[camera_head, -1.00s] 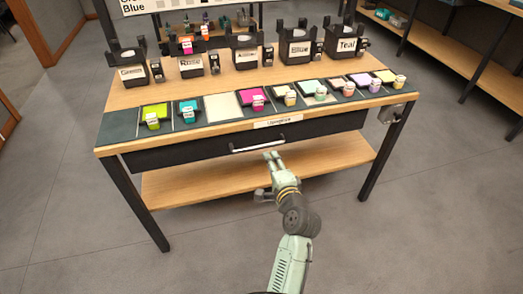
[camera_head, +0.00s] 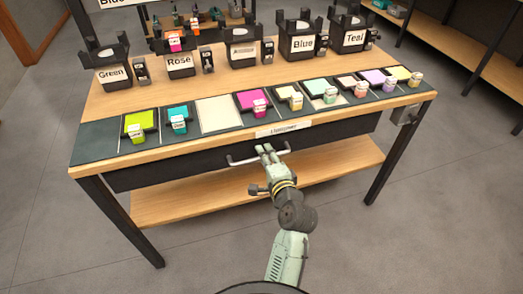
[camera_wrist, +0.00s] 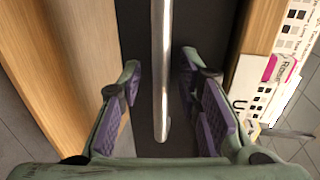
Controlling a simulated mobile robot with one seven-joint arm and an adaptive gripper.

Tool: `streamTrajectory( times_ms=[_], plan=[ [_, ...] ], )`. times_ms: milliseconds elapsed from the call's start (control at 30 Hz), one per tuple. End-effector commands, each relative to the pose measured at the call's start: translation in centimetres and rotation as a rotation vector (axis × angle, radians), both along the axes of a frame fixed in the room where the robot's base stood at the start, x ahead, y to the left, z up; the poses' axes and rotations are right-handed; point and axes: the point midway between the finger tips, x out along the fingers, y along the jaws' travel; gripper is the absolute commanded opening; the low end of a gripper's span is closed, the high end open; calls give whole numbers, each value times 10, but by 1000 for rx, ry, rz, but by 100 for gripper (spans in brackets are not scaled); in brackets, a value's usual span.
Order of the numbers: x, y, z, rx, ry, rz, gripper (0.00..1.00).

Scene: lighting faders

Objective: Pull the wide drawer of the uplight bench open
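The uplight bench (camera_head: 190,110) has a wooden top and black legs. Its wide dark drawer (camera_head: 185,168) sits under the top and looks shut. A silver bar handle (camera_head: 235,161) is on the drawer front; my fingers partly cover its right half. My gripper (camera_head: 266,150) is at the handle. In the wrist view the handle (camera_wrist: 162,60) runs up the picture through the gap between the fingers of my gripper (camera_wrist: 162,100). The purple pads stand apart on both sides of the bar, with no visible contact. How deep the bar lies between them is unclear.
A wooden lower shelf (camera_head: 200,200) lies under the drawer. Colored swatch holders, including a magenta one (camera_head: 253,100), line the bench's front strip, with labeled black bins such as Teal (camera_head: 352,38) behind. A grey box (camera_head: 405,115) hangs at the right corner. The floor in front is clear.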

Motion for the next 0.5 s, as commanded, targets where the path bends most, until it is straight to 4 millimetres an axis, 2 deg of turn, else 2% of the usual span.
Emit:
streamTrajectory(
  times_ms=[300,500],
  plan=[
    [-1,0,0,0,0,0,31],
    [-1,0,0,0,0,0,19]
  ],
)
